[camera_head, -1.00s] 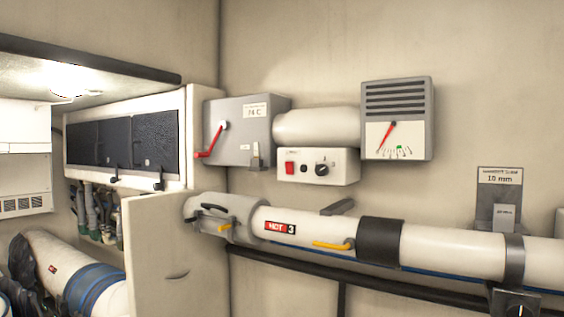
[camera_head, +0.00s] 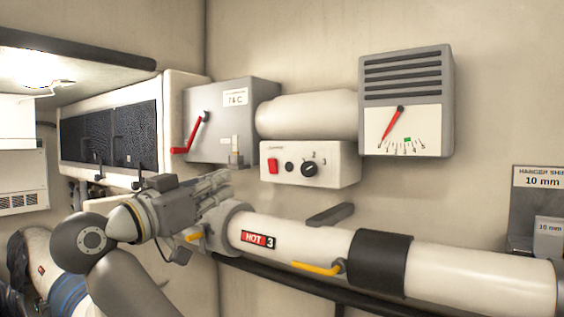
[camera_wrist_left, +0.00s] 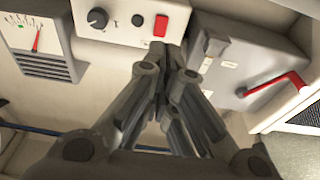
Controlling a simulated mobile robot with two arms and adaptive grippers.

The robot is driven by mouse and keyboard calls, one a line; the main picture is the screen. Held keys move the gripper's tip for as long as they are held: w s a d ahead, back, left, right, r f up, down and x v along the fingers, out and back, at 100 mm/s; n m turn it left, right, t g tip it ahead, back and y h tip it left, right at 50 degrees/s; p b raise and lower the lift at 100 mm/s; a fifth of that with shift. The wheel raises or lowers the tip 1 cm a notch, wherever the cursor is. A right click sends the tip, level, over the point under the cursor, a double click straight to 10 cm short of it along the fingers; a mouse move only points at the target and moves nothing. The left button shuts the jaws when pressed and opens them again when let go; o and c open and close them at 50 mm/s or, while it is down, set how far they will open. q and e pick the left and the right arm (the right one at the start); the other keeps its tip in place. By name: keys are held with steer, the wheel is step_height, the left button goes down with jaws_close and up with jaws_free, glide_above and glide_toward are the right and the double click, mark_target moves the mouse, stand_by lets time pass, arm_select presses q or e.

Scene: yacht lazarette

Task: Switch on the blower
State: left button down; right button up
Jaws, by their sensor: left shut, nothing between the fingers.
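The blower's white control box (camera_head: 327,176) is on the back wall under a white cylinder (camera_head: 305,115). It carries a red rocker switch (camera_head: 272,166), a small black button (camera_head: 289,167) and a black knob (camera_head: 309,169). The red switch also shows in the left wrist view (camera_wrist_left: 161,26). My left gripper (camera_head: 226,180) is shut and empty, below and left of the box. In the left wrist view its fingertips (camera_wrist_left: 171,50) point towards the switch and appear just short of it; contact cannot be told. The gauge (camera_head: 405,130) right of the box has a red needle at its left side.
A grey box with a red lever (camera_head: 193,132) sits just left of the control box. A large white pipe labelled HOT 3 (camera_head: 310,244), with a yellow handle (camera_head: 316,268), runs below. Bare wall lies to the right of the gauge.

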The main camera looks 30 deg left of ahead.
arm_select(q)
steer(key=p, duration=0.4)
glide_toward(273, 166)
step_height(273, 166, up, 2)
steer(key=w+p, duration=0.1)
steer(key=w, duration=0.2)
steer(key=w+r+p, duration=0.1)
steer(key=w+p, duration=0.1)
steer(key=shift+w+r, duration=0.2)
steer(key=shift+w, duration=0.2)
steer(key=shift+w+p, duration=0.35)
steer(key=shift+w, duration=0.1)
arm_select(e)
step_height(273, 166, up, 8)
steer(key=s, duration=0.2)
steer(key=shift+d+f, duration=0.15)
steer(key=shift+w+f, duration=0.1)
steer(key=shift+w, duration=0.1)
